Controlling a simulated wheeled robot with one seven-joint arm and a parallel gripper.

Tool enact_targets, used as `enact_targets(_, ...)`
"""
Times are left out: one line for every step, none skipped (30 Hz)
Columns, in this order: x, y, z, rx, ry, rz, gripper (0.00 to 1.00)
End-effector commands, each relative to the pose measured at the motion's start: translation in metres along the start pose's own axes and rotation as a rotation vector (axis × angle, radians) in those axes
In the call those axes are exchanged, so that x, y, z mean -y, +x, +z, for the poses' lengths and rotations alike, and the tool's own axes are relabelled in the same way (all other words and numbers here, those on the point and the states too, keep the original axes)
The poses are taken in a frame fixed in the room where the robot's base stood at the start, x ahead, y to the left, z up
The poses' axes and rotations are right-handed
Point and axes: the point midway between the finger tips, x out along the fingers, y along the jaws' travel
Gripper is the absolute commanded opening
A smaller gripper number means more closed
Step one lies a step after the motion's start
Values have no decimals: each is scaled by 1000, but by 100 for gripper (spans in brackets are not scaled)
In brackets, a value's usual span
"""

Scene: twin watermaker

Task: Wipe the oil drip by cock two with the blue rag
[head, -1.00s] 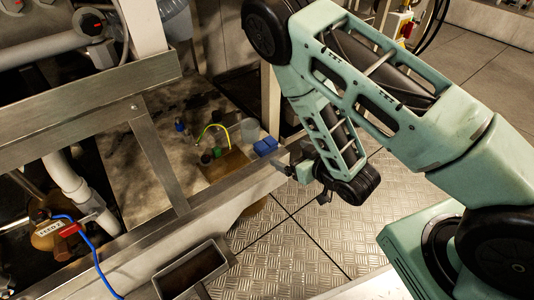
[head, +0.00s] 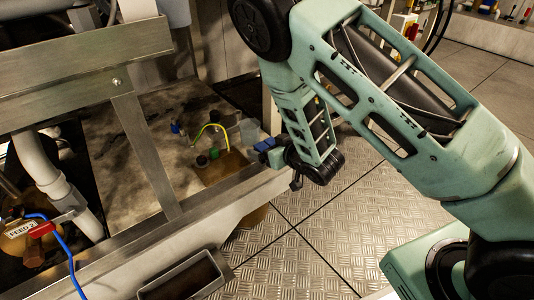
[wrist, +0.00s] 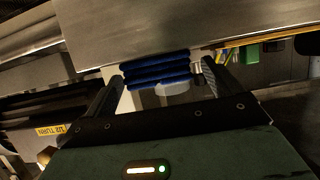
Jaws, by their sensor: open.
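The blue rag (head: 264,145) is a small folded stack at the near right edge of the bench area, beside a clear cup. It also shows in the wrist view (wrist: 157,70) as stacked blue folds, ahead of and between my two fingers. My gripper (wrist: 163,76) is open around the line of the rag; I cannot tell whether the fingers touch it. In the head view the fingers are mostly hidden by my wrist. The cock tagged FEED 2 (head: 38,230) has a red handle at the lower left. I cannot make out an oil drip there.
A steel rail (head: 215,192) runs along the bench's near edge, with a slanted steel brace (head: 147,155) left of the rag. A rectangular trough (head: 185,276) sits below. Bottles and a yellow-green hose (head: 205,130) stand left of the rag. The tread-plate floor is clear.

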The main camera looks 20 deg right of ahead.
Motion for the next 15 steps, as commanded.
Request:
enact_targets(0, 9, 2, -3, -2, -1, 91)
enact_targets(0, 11, 2, -2, -2, 0, 91)
enact_targets(0, 14, 2, -3, -1, 0, 91)
enact_targets(-1, 16, 1, -2, -1, 1, 91)
enact_targets(-1, 17, 1, -1, 0, 1, 91)
enact_targets(-1, 17, 0, -1, 0, 1, 91)
enact_targets(-1, 17, 0, 0, 0, 1, 91)
enact_targets(-1, 17, 0, 0, 0, 1, 91)
enact_targets(-1, 17, 0, 0, 0, 1, 91)
enact_targets(-1, 17, 0, 0, 0, 1, 91)
enact_targets(-1, 17, 0, 0, 0, 1, 91)
enact_targets(-1, 17, 0, 0, 0, 1, 88)
enact_targets(-1, 17, 0, 0, 0, 1, 80)
enact_targets(-1, 17, 0, 0, 0, 1, 71)
enact_targets(-1, 17, 0, 0, 0, 1, 60)
